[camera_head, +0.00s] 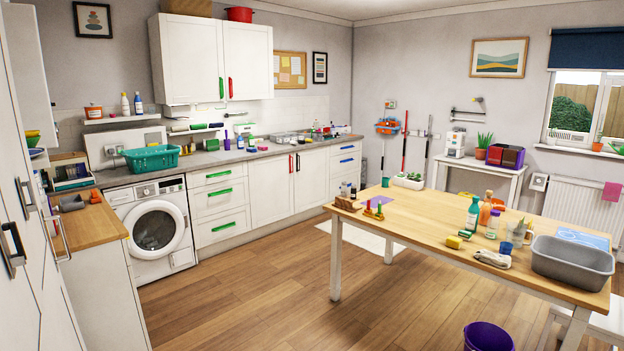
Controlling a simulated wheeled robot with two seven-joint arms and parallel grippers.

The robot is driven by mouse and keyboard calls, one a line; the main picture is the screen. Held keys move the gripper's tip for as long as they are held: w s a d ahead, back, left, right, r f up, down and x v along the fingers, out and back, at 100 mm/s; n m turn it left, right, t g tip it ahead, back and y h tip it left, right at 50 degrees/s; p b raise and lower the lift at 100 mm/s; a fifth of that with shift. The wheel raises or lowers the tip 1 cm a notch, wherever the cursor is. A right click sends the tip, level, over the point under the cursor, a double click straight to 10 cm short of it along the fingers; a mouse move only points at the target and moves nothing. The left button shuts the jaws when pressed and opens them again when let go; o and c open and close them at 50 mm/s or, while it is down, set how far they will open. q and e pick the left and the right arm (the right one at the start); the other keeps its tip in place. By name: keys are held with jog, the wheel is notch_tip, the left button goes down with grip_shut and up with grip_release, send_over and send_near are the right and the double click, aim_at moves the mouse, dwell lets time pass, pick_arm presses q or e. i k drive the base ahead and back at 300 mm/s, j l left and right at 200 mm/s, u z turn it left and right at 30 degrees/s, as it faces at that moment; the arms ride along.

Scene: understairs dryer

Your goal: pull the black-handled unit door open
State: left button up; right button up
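Under the counter, a white unit door (313,178) has a slim dark, seemingly black handle (298,162) at its left edge and looks shut. The door beside it on the left (269,188) has a red handle (291,163). In the left foreground, tall white unit fronts (30,290) carry dark and metallic bar handles (13,246); they are partly cut off by the picture edge. Neither of my grippers shows in the head view.
A wooden table (420,222) with bottles and a grey tub (572,262) fills the right. A purple bucket (488,337) stands at the bottom edge. A washing machine (155,228) and green-handled drawers (219,202) line the wall. Wooden floor (240,290) is clear between.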

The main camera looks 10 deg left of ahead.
aim_at(311, 166)
jog(key=i+l, duration=0.25)
jog(key=i, duration=0.15)
jog(key=i+l, duration=0.3)
jog(key=i+u, duration=0.3)
jog(key=i, duration=0.15)
jog(key=i+u, duration=0.35)
jog(key=i, duration=0.15)
jog(key=i+l+u, duration=0.15)
jog(key=i+u, duration=0.15)
jog(key=i, duration=0.15)
jog(key=i+l+u, duration=0.3)
jog(key=i, duration=0.15)
jog(key=i+j, duration=0.15)
jog(key=i, duration=0.4)
jog(key=i+j, duration=0.15)
jog(key=i, duration=0.45)
jog(key=i+j, duration=0.1)
jog(key=i, duration=0.45)
jog(key=i+l+z, duration=0.25)
jog(key=i, duration=0.5)
jog(key=i+j+z, duration=0.1)
jog(key=i+z, duration=0.15)
jog(key=i, duration=0.45)
jog(key=i+j+z, duration=0.15)
jog(key=i+z, duration=0.15)
jog(key=i, duration=0.45)
